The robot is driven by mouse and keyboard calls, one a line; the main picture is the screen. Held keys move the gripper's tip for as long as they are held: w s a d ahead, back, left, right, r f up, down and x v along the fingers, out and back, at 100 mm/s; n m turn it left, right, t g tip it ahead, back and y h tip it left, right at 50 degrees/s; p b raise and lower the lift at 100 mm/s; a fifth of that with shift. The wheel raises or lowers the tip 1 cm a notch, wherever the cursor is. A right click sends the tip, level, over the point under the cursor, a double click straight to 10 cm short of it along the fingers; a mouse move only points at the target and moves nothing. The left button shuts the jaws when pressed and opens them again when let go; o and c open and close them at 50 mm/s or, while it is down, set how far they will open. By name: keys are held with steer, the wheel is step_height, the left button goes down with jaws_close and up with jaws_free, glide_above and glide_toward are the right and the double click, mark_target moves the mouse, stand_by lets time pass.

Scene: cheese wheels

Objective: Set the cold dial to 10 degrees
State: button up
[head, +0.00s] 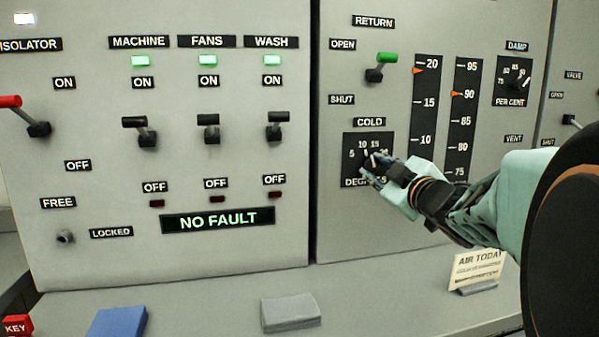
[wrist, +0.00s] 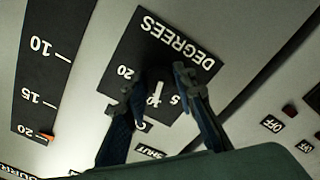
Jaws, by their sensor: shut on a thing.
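The cold dial (head: 367,160) is a dark knob on a black square plate marked 5, 10, 15 and DEGREES, under the COLD label (head: 370,122). My gripper (head: 372,172) reaches it from the right and is shut on the knob. In the wrist view the plate (wrist: 165,35) appears upside down, with my gripper's fingers (wrist: 157,90) on either side of the knob. A white pointer mark shows between the fingers, directed toward the 10 side of the scale. The fingers hide part of the scale, so the exact reading is unclear.
A tall scale (head: 425,110) right of the dial has an orange marker just below 20. The DAMP dial (head: 515,82) is upper right. A grey block (head: 290,313) and a card (head: 478,268) sit on the ledge below.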

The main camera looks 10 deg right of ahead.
steer(key=shift+n, duration=0.3)
steer(key=o, duration=1.2)
steer(key=shift+c, duration=0.2)
